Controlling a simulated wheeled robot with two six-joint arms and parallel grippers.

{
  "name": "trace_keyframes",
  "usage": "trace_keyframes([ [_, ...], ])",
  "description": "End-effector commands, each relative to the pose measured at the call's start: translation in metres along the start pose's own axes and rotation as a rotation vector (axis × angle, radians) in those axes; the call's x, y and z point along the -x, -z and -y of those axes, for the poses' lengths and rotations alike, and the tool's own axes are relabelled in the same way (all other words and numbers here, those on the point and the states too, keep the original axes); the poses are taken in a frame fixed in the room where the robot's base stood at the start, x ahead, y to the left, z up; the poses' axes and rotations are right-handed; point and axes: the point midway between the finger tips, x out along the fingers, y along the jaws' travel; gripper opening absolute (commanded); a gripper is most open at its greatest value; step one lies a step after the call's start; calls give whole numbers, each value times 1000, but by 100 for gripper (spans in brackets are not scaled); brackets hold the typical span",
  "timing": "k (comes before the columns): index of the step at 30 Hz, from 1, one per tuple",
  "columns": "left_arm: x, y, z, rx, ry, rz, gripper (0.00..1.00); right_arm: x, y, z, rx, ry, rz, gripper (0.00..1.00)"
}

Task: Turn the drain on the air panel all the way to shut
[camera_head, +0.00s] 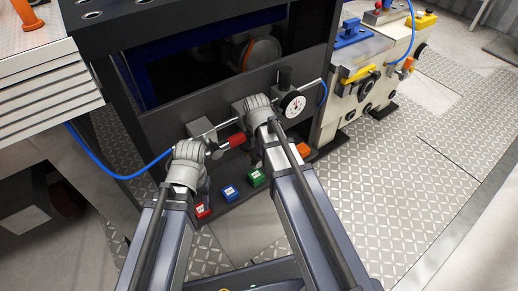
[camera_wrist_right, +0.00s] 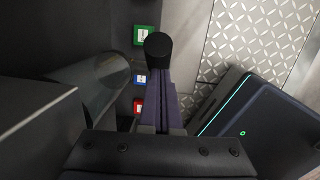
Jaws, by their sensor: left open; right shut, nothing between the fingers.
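The dark air panel (camera_head: 165,128) carries a pipe line with a white-faced gauge (camera_head: 293,104), a black knob (camera_head: 285,78) and a red handle (camera_head: 237,139). My left gripper (camera_head: 190,150) is at the left part of this line; its fingertips are mostly hidden. My right gripper (camera_head: 258,104) is in front of the panel, just left of the gauge. In the right wrist view its fingers (camera_wrist_right: 161,100) are shut with nothing between them. A black round-ended part (camera_wrist_right: 158,45) shows at their tips. A grey see-through cylinder (camera_wrist_right: 98,80) lies left of them. I cannot make out the drain for certain.
A yellow and white machine (camera_head: 365,75) stands at right. Tread-plate floor (camera_head: 410,185) is clear.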

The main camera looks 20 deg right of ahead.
Motion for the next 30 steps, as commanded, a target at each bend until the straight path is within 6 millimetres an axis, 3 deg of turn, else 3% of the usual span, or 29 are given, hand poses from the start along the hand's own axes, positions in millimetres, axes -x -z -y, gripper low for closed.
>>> trace_keyframes([
  [18,-9,1,-1,-2,-1,-1,50,-13,-28,1,-1,0,0,0],
  [30,-10,1,-1,-1,-1,-1,50,-14,-32,1,0,0,0,0],
])
